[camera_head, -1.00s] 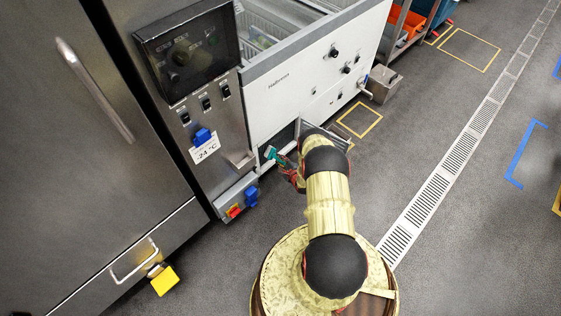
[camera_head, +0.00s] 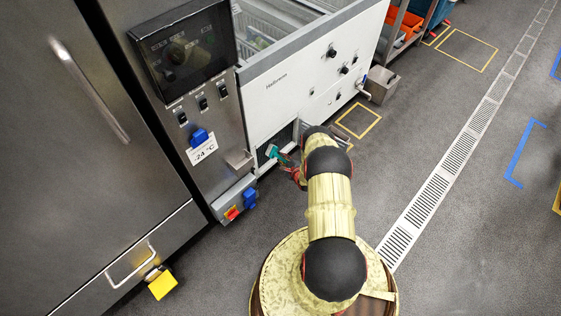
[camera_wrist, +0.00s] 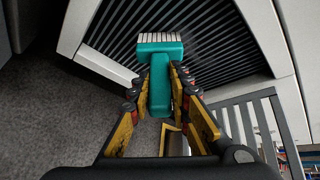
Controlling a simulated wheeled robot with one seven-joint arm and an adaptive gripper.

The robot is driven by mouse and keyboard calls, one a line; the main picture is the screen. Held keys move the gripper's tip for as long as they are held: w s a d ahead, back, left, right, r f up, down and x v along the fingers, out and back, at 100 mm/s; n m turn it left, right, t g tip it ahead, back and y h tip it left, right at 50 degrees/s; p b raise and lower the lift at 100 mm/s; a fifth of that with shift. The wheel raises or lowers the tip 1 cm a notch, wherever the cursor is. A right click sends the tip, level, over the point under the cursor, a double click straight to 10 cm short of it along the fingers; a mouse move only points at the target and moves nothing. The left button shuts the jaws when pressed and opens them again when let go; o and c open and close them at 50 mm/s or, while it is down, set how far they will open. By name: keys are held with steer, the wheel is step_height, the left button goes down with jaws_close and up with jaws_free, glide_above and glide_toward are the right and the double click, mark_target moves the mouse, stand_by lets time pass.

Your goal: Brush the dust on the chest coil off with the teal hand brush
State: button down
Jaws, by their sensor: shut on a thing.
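My gripper (camera_wrist: 160,90) is shut on the teal hand brush (camera_wrist: 160,58), holding its handle between the yellow and black fingers. The brush head, with pale bristles, points away from my wrist toward the dark finned chest coil (camera_wrist: 112,30). In the wrist view the bristles overlap the fins; I cannot tell whether they touch. In the head view the teal brush (camera_head: 272,151) shows at the low opening in the white chest, left of my arm, which hides part of that area.
A slatted grey panel (camera_wrist: 238,118) stands open right of the coil. The white chest freezer (camera_head: 290,95) rises above the opening. A steel control column (camera_head: 205,130) with a blue clip is to the left. Open floor (camera_head: 450,240) lies to the right.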

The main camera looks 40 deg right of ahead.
steer(key=shift+d+r, duration=0.1)
steer(key=shift+d, duration=0.05)
steer(key=shift+w+d+b, duration=0.15)
steer(key=shift+d+b, duration=0.65)
steer(key=shift+d, duration=0.4)
steer(key=shift+d, duration=0.1)
steer(key=shift+w+d, duration=0.1)
steer(key=shift+d, duration=1)
steer(key=shift+d, duration=0.2)
steer(key=shift+w+d, duration=0.1)
steer(key=shift+d, duration=1)
steer(key=shift+w+d, duration=0.1)
steer(key=shift+d, duration=1.1)
